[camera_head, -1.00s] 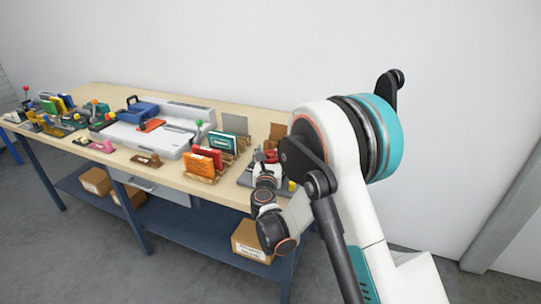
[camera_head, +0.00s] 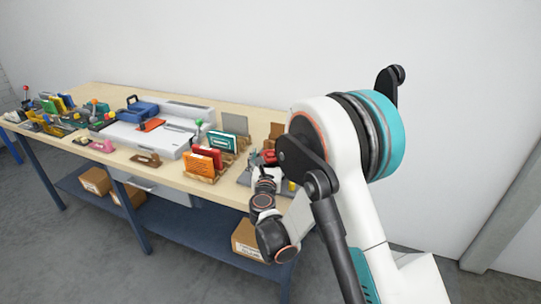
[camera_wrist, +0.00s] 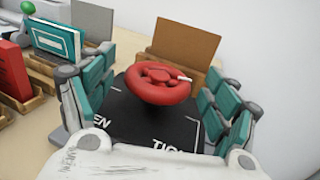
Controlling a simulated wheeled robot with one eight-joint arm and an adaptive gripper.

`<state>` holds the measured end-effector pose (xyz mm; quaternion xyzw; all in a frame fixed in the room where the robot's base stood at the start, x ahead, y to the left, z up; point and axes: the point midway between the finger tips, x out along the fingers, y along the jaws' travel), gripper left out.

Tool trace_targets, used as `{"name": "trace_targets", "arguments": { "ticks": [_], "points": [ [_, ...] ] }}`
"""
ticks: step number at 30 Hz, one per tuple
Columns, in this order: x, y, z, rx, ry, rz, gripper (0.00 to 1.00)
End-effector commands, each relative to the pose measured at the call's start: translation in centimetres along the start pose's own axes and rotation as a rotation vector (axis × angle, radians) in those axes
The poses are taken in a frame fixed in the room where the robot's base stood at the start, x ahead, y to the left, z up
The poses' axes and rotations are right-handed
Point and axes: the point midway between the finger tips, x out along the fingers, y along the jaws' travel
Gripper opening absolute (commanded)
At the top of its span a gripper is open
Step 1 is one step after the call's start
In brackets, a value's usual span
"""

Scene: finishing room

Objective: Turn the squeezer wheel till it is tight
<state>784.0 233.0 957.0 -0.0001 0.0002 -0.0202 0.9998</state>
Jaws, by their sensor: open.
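The squeezer wheel (camera_wrist: 158,84) is a red ring with a hub and a small white mark on its right side. In the wrist view it sits above a black plate (camera_wrist: 145,125) with white lettering. My gripper (camera_wrist: 155,100) is open, its teal-padded fingers to the left and right of the wheel with a gap on each side. In the head view my wrist (camera_head: 262,200) is at the near right end of the bench, and a bit of red shows beyond it; the fingers are hard to make out there.
The wooden bench (camera_head: 230,187) holds racks with orange and red books (camera_head: 200,163) left of the wheel. A brown board (camera_wrist: 186,44) and a grey board (camera_wrist: 92,20) stand behind it. A white machine (camera_head: 150,135) stands farther left.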

Motion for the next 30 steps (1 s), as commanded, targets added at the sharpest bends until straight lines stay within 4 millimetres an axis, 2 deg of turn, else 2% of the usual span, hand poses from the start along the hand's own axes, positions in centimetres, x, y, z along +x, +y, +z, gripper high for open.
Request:
{"name": "trace_targets", "arguments": {
  "ticks": [6, 13, 23, 26, 30],
  "points": [
    [-3.6, 0.1, 0.0, 0.0, 0.0, 0.001, 0.81],
    [-5.3, 0.0, 0.0, 0.0, 0.0, 0.0, 0.81],
    [-5.2, 0.0, 0.1, -0.004, -0.001, 0.005, 0.81],
    [-4.3, 0.1, 0.8, -0.031, -0.008, 0.04, 0.81],
    [-1.9, 0.5, 3.0, -0.126, -0.029, 0.164, 0.81]
  ]
}}
